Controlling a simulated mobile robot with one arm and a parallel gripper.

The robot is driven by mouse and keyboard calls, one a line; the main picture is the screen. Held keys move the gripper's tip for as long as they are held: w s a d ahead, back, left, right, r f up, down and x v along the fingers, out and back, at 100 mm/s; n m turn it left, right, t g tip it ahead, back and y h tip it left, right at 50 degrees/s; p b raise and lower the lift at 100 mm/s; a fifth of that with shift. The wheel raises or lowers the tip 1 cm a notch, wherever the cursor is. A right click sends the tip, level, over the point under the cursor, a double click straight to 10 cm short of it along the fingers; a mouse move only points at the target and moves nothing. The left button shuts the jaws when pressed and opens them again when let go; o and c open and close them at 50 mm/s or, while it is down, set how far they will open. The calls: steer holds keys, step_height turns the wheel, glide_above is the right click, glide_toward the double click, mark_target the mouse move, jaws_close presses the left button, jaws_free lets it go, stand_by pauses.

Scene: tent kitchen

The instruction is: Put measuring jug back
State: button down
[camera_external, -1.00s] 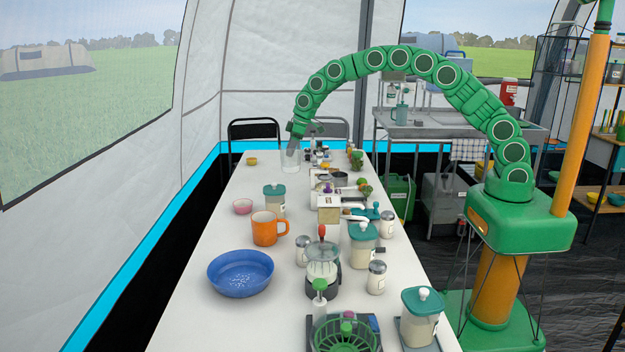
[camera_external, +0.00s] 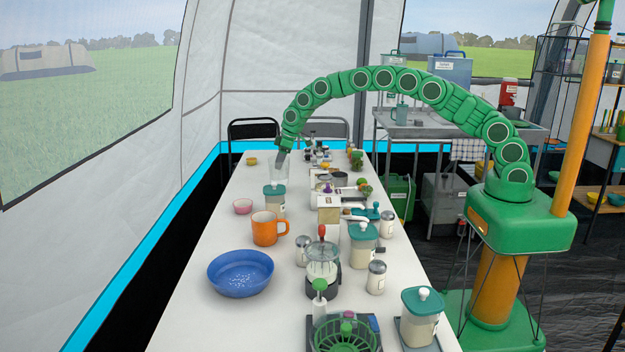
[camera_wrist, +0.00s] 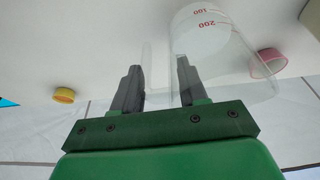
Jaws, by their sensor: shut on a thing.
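The measuring jug (camera_external: 279,172) is clear, with red 100 and 200 marks that show in the wrist view (camera_wrist: 215,45). My gripper (camera_external: 283,152) is over the left part of the long white table, at the jug's near-upper end in the picture. In the wrist view my gripper's dark fingers (camera_wrist: 160,80) are shut on the jug's clear handle side, with the jug body to the right. In the outside view the jug appears just behind a teal-lidded canister (camera_external: 274,199). Its clear walls make it hard to tell how far above the table it is.
A pink bowl (camera_external: 242,206), a yellow bowl (camera_external: 251,161) and an orange mug (camera_external: 266,229) stand near the jug. A blue bowl (camera_external: 240,273) is nearer the camera. Jars and appliances crowd the table's right side.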

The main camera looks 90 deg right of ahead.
steer(key=shift+w+f, duration=0.1)
steer(key=shift+f, duration=1.55)
steer(key=shift+f, duration=0.1)
steer(key=c, duration=0.6)
jaws_free()
